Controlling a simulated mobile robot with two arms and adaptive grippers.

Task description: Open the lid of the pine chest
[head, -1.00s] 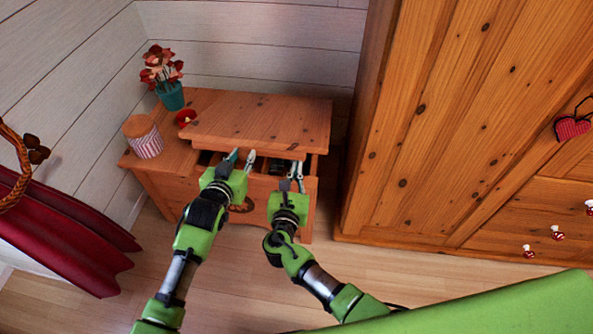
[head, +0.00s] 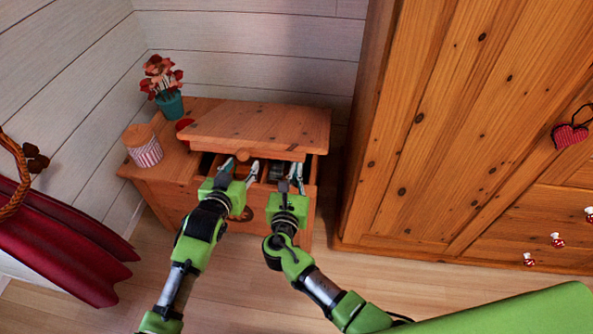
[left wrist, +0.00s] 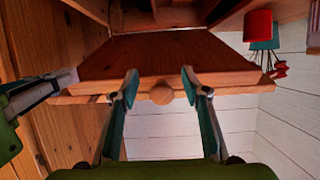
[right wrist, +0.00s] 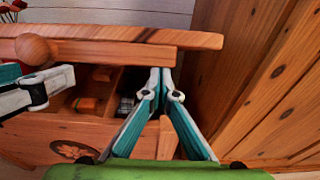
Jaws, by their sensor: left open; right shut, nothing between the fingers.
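The pine chest (head: 170,192) stands against the wall with its lid (head: 255,127) partly raised at the front, leaving a gap. A round wooden knob (left wrist: 162,94) sits on the lid's front edge. My left gripper (head: 241,170) is open at that edge; in the left wrist view its fingers (left wrist: 161,78) stand either side of the knob, apart from it. My right gripper (head: 296,178) is shut and empty at the right of the gap. In the right wrist view its fingertips (right wrist: 161,82) are just below the lid's edge, over the open compartment; contact is unclear.
A flower pot (head: 170,104), a striped jar (head: 143,148) and a red item (head: 184,127) stand on the chest's fixed left top. A tall wardrobe (head: 440,130) stands close on the right. Small orange things (right wrist: 86,104) lie inside the chest. Floor is clear in front.

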